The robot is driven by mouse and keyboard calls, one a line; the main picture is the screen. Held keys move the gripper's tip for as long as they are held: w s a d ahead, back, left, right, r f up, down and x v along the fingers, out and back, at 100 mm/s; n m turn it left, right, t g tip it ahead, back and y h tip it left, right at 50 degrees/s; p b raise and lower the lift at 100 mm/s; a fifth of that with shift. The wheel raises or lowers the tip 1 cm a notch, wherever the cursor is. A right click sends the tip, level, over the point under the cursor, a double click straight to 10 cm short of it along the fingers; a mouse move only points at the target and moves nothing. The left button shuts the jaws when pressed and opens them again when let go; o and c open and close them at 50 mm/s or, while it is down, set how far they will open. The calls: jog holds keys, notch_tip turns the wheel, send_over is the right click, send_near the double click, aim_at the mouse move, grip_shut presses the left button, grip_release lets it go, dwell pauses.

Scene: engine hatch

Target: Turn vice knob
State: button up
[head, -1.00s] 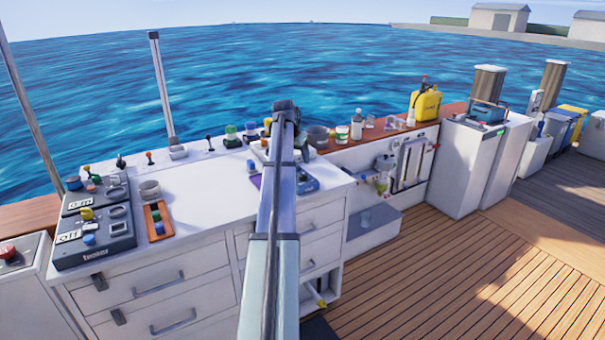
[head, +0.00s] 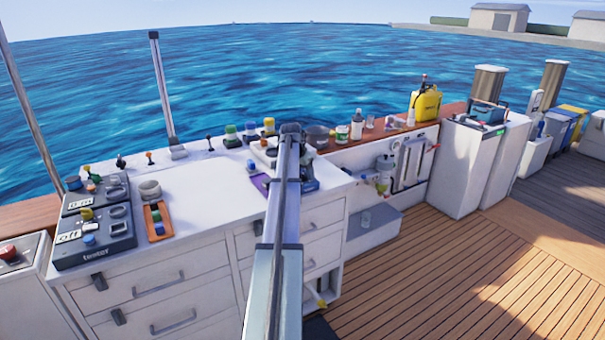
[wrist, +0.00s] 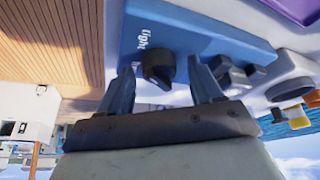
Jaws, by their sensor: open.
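In the wrist view, my gripper (wrist: 160,67) is open. Its two dark fingers stand on either side of a black knob (wrist: 157,70), with gaps visible between fingers and knob. The knob sits on a blue box (wrist: 200,42) with a white label that seems to read "light". I cannot make out a vice by name; dark metal parts (wrist: 240,76) and a grey round part (wrist: 290,70) show right of the fingers. In the head view, my arm hides the gripper and most of the blue box.
The white counter (head: 210,190) carries a tester panel (head: 92,230) at left and an orange tray (head: 158,221). Coloured caps (head: 250,131) and a dark pot (head: 318,136) stand along its back. A purple item (head: 261,183) lies beside my arm. The counter's middle is clear.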

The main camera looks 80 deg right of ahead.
jog(key=shift+c, duration=0.4)
jog(key=c, duration=0.9)
jog(key=shift+m+g, duration=0.3)
jog(key=shift+m, duration=0.4)
jog(key=shift+c, duration=0.2)
jog(key=o, duration=1)
jog(key=shift+r, duration=0.1)
jog(key=v, duration=1.3)
jog(key=shift+a+r, duration=0.1)
jog(key=shift+r, duration=0.25)
